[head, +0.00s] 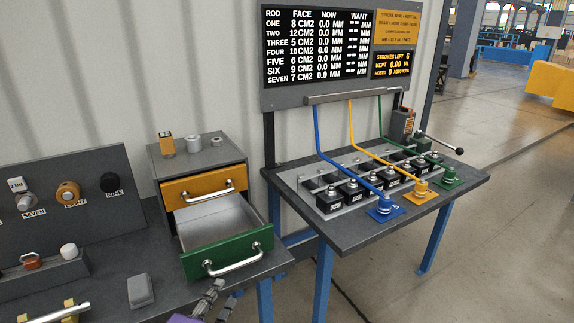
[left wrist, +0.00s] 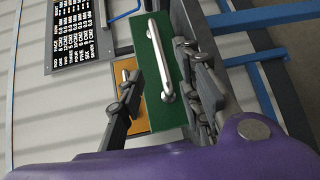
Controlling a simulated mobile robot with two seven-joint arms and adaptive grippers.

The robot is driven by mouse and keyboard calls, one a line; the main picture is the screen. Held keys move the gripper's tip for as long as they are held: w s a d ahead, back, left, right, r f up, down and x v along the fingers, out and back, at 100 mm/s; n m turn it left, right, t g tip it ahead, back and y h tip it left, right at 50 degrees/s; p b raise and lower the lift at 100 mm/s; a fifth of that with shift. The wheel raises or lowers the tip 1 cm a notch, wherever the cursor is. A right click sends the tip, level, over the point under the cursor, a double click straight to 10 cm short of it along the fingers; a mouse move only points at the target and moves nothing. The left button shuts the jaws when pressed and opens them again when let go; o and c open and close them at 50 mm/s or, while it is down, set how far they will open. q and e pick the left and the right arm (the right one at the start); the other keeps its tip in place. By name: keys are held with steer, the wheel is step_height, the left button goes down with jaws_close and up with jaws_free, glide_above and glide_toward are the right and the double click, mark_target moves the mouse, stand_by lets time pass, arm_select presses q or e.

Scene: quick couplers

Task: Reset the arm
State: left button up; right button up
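My left gripper (head: 214,296) is at the bottom edge of the head view, just in front of and below the green drawer (head: 228,262). In the left wrist view my left gripper (left wrist: 165,103) is open, with its two dark fingers apart. The silver handle (left wrist: 160,60) of the green drawer (left wrist: 153,95) shows between and beyond the fingers. I see no grip on the handle. The green drawer is pulled out and its visible inside looks empty. The orange drawer (head: 205,186) above it looks shut. My right gripper is not in view.
The drawer cabinet (head: 160,165) stands on the left bench, beside a panel with knobs (head: 68,192). A grey block (head: 140,291) lies near the bench front. The right table (head: 345,237) holds black couplers and blue, orange and green hoses under a display board (head: 318,45). Open floor lies right.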

arm_select(q)
steer(key=s+f+m+g+y+p, duration=0.1)
steer(key=s+f+m, duration=0.4)
steer(key=s, duration=0.6)
steer(key=s+f+m+g+y+p, duration=0.1)
steer(key=s+f+m+g, duration=0.3)
steer(key=s, duration=0.6)
steer(key=s+d+f+m+g+y+p, duration=0.1)
steer(key=s+f+m+g, duration=0.1)
steer(key=s+f+m, duration=0.5)
steer(key=s+f, duration=0.2)
steer(key=s, duration=0.2)
steer(key=shift+s+m, duration=0.3)
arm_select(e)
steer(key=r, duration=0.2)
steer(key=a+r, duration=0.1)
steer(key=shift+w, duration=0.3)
arm_select(q)
steer(key=shift+d, duration=0.1)
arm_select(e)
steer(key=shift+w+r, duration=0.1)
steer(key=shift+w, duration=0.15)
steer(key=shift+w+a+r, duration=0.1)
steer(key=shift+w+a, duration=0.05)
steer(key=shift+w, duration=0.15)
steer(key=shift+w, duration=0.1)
